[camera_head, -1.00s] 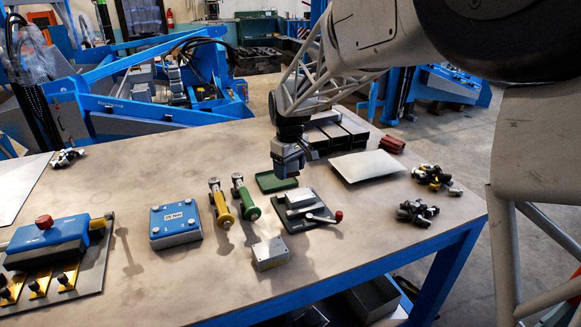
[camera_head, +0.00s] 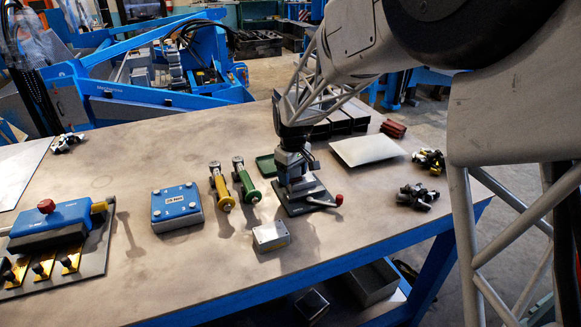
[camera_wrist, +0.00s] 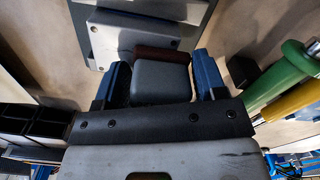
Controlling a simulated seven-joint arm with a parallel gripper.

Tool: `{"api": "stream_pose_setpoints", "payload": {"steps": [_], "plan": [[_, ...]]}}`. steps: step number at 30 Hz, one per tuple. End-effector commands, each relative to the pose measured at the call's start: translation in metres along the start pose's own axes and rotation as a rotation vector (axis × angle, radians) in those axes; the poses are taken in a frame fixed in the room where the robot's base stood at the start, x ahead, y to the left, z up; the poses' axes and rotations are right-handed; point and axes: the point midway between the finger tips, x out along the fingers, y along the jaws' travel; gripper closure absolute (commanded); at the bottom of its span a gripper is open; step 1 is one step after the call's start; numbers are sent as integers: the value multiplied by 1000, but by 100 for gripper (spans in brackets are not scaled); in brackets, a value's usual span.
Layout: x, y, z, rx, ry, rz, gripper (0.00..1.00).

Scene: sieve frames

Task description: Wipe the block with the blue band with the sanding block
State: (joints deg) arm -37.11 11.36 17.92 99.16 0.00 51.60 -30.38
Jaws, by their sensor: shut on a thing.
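The fixture's metal plate (camera_wrist: 115,42) shows beyond the fingers.
A small silver block (camera_head: 271,236) lies in front.

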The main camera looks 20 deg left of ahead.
Motion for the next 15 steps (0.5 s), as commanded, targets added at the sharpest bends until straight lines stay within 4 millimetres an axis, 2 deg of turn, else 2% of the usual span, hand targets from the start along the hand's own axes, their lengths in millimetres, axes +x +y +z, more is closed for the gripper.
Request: {"api": "stream_pose_setpoints", "payload": {"steps": [15], "plan": [[1, 42, 17, 1, 0, 0, 58]]}}
